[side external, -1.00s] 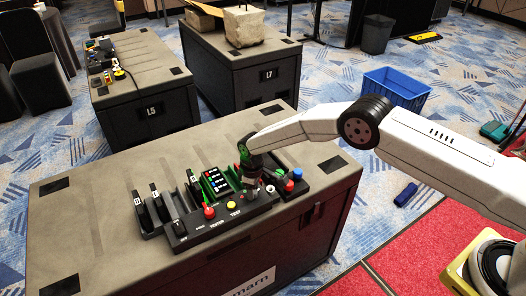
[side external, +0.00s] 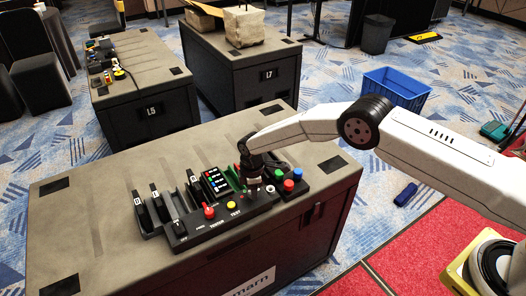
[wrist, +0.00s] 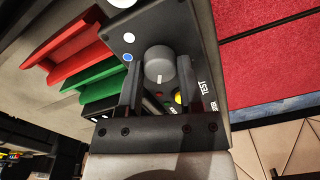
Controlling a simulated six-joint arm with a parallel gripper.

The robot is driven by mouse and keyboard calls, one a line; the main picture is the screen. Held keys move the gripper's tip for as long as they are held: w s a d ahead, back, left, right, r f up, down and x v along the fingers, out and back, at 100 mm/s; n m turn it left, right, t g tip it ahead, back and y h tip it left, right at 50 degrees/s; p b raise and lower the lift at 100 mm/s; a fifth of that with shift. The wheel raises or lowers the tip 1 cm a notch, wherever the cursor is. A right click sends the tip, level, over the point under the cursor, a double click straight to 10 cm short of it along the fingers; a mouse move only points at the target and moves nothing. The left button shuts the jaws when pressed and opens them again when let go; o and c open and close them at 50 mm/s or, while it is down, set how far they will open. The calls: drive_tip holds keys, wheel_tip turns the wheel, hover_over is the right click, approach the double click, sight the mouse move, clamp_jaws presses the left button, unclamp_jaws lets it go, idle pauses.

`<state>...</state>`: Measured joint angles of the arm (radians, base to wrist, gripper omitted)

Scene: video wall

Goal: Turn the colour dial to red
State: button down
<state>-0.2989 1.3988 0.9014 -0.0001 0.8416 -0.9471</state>
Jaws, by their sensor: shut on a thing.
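The colour dial (wrist: 160,62) is a round grey knob on a black panel (wrist: 197,35). A pale line on the knob faces the bottom of the wrist view. Coloured dots surround it: a blue dot (wrist: 127,57) at left, a white dot (wrist: 129,38) at upper left, and a small red spot partly hidden near my fingers. My gripper (wrist: 160,75) is shut on the dial, one finger on either side. In the side view my gripper (side external: 254,188) points down at the panel and hides the dial.
A red button (side external: 209,212) and a yellow button (side external: 231,205) are on the panel's left part. Red, green and blue buttons (side external: 288,186) stand to its right. Upright black pieces in slots (side external: 157,205) are at left. The bench top (side external: 90,220) is clear at left.

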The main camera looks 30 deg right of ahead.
drive_tip(key=shift+c, duration=1.3)
unclamp_jaws()
drive_tip(key=shift+r, duration=0.1)
drive_tip(key=shift+r, duration=3.8)
